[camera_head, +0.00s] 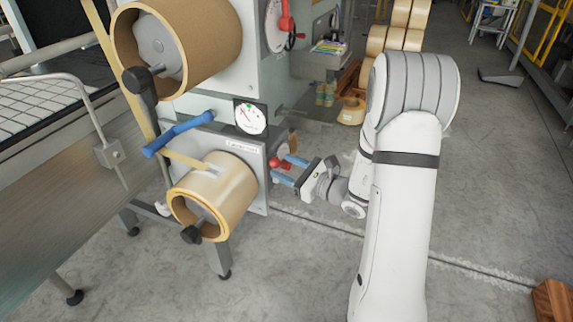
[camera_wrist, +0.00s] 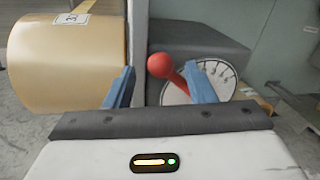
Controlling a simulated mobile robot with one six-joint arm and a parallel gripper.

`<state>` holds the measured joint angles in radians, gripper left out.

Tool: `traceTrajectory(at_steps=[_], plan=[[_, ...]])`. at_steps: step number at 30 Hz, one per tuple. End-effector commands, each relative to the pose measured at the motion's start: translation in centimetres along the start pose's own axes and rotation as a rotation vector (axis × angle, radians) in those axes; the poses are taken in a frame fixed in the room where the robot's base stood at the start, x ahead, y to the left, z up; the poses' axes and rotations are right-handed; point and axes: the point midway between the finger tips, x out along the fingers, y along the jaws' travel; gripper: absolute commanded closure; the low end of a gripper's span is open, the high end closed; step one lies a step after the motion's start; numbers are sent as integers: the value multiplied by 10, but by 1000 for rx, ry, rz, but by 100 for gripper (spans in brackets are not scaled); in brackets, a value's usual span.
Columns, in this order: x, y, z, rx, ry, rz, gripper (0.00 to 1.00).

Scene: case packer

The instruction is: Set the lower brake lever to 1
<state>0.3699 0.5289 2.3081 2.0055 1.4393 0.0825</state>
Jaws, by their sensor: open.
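The lower brake lever (camera_wrist: 160,67) has a red ball knob on a short red stem. It stands in front of a round white dial (camera_wrist: 215,72) with black numbers, on a grey housing. In the head view the red knob (camera_head: 274,162) shows beside the lower tape roll. My gripper (camera_head: 282,169) reaches it from the right. Its two blue fingers are open, and in the wrist view (camera_wrist: 158,88) the knob appears between them, nearer the right finger. I cannot tell whether a finger touches the lever. The right finger hides part of the dial, so the lever's setting cannot be read.
The lower tape roll (camera_head: 222,190) is close on the left; it also fills the wrist view's upper left (camera_wrist: 70,60). An upper roll (camera_head: 195,45), a red upper lever (camera_head: 285,22) and a small gauge (camera_head: 251,118) sit above. Floor at right is mostly clear.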

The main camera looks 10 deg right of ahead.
Motion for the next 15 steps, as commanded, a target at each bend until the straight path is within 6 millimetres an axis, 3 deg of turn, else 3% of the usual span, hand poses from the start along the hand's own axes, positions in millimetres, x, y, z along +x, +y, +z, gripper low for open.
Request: traceTrajectory(at_steps=[6, 13, 15], plan=[[15, 0, 0, 0, -1, 1, 50], [15, 0, 0, 0, 0, 0, 50], [15, 0, 0, 0, 0, 0, 55]])
